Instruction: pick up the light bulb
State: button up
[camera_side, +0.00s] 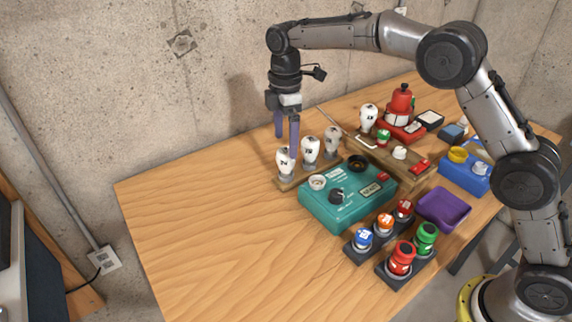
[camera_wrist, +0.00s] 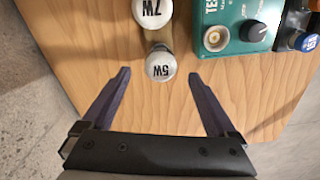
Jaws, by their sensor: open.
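Several white light bulbs stand upright in a row on a wooden rack (camera_side: 284,187). The end bulb (camera_side: 284,164), marked 5W in the wrist view (camera_wrist: 160,66), is nearest my gripper. A bulb marked 7W (camera_wrist: 152,12) is beyond it in the wrist view, and a third bulb (camera_side: 333,138) stands at the row's right end in the side view. My gripper (camera_side: 286,147) points down above the end bulb, open and empty. In the wrist view its purple fingertips (camera_wrist: 160,75) lie left and right of the 5W bulb, which shows between them. I see no contact.
A teal tester box (camera_side: 345,212) with sockets and a knob stands right of the rack. Behind it is a wooden board (camera_side: 410,171) with another bulb (camera_side: 369,117). The table's left front is clear.

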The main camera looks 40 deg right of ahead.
aim_at(286, 164)
notch_tip(286, 164, down, 8)
jog(key=shift+f, duration=0.2)
dwell(0.3)
jog(key=c, duration=1.5)
